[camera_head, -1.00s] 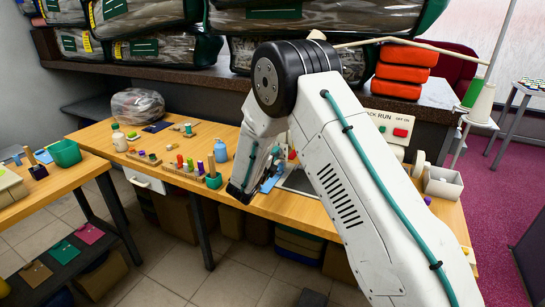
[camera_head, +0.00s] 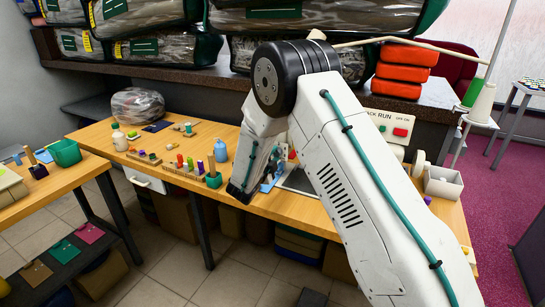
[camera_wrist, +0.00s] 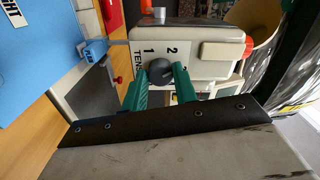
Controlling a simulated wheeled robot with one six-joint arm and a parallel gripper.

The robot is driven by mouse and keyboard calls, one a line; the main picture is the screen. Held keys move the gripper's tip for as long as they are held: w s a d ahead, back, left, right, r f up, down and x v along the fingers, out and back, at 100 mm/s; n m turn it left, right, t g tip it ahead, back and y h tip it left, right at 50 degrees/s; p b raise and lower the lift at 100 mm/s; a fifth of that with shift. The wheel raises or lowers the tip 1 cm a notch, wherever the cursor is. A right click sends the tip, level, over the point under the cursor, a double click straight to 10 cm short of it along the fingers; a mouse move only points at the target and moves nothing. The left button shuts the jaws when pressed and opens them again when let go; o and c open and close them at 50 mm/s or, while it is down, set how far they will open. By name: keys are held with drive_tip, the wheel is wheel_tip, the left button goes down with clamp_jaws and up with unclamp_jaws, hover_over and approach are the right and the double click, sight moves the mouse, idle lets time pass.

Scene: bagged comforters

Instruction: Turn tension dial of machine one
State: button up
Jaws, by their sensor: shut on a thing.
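The sewing machine (camera_wrist: 200,48), off-white with a "TENS…" label and the numbers 1 and 2, fills the upper middle of the wrist view. Its dark round tension dial (camera_wrist: 160,72) sits between the two green fingers of my gripper (camera_wrist: 160,80), which is shut on it. The fingers touch the dial from either side. In the head view a white machine (camera_head: 395,118) marked "…ACK RUN" with a red button shows behind my arm. My arm hides the dial and the fingertips there.
The wooden table (camera_head: 105,142) holds thread spools, small bottles and a blue bottle (camera_head: 221,150) left of my wrist. A light box (camera_head: 442,184) stands at the right. A red knob (camera_wrist: 248,46) projects from the machine. A blue panel (camera_wrist: 35,60) is at left.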

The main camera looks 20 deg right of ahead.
drive_tip(key=shift+w+a+r, duration=0.1)
drive_tip(key=shift+a+r, duration=0.05)
drive_tip(key=shift+r, duration=0.05)
drive_tip(key=o, duration=1)
drive_tip(key=shift+c, duration=0.2)
drive_tip(key=shift+f, duration=0.1)
drive_tip(key=v, duration=0.8)
